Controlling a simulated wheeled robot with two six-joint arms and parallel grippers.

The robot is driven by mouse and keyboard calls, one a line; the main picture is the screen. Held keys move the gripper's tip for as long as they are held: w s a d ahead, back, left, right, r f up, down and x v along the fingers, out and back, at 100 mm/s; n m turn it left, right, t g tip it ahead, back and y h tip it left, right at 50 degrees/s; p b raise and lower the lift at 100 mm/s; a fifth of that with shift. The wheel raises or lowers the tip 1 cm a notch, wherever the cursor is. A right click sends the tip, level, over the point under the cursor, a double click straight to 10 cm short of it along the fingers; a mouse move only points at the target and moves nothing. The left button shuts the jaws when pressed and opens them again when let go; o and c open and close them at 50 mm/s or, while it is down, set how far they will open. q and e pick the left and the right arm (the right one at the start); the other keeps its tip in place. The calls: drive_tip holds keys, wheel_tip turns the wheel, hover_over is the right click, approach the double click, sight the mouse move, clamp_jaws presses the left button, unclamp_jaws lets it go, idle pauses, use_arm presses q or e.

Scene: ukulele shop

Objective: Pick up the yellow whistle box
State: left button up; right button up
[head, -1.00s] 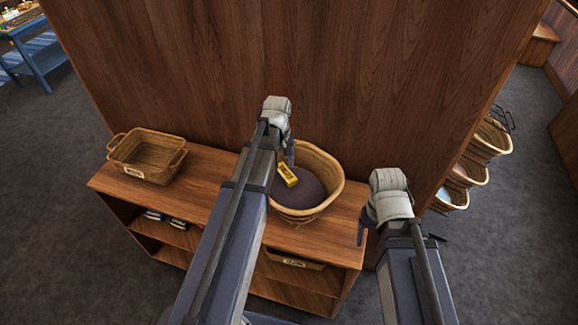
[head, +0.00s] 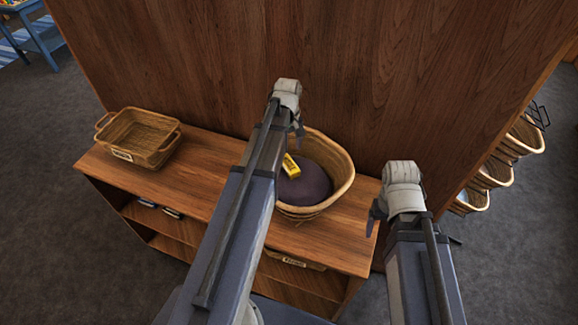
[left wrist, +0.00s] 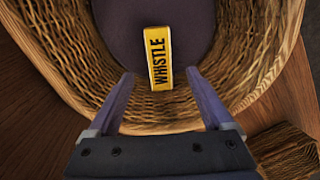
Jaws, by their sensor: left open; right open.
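The yellow whistle box (head: 291,165) lies in the round wicker basket (head: 340,190), on its dark cushion-like bottom (head: 306,186). In the left wrist view the box (left wrist: 160,58) shows the word WHISTLE and lies ahead of the fingertips, roughly midway between them. My left gripper (left wrist: 158,82) is open and empty, over the basket with its fingers pointing in. In the head view my left gripper (head: 299,128) is partly hidden by its own arm. My right gripper (head: 374,215) is open and empty, to the right of the basket beside the shelf.
The basket stands on a wooden shelf unit (head: 205,165) against a tall wood panel (head: 220,60). A rectangular wicker basket (head: 140,138) stands at the shelf's left end. More baskets (head: 492,172) hang at the right. The shelf top between the two baskets is clear.

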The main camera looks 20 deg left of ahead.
sight(288, 162)
use_arm(q)
drive_tip(key=shift+f+b, duration=0.5)
drive_tip(key=shift+b, duration=0.1)
drive_tip(key=shift+f+b, duration=0.7)
drive_tip(key=shift+f, duration=0.05)
use_arm(e)
drive_tip(key=shift+f, duration=1.3)
use_arm(q)
drive_tip(key=shift+f, duration=0.1)
use_arm(e)
drive_tip(key=shift+f, duration=0.1)
use_arm(q)
drive_tip(key=f+b, duration=0.5)
drive_tip(key=shift+w+a+f, duration=0.1)
drive_tip(key=shift+w+a, duration=0.1)
drive_tip(key=shift+w, duration=0.05)
use_arm(e)
wheel_tip(288, 162, down, 5)
drive_tip(key=shift+f, duration=0.1)
use_arm(q)
clamp_jaws()
use_arm(e)
drive_tip(key=shift+r, duration=0.2)
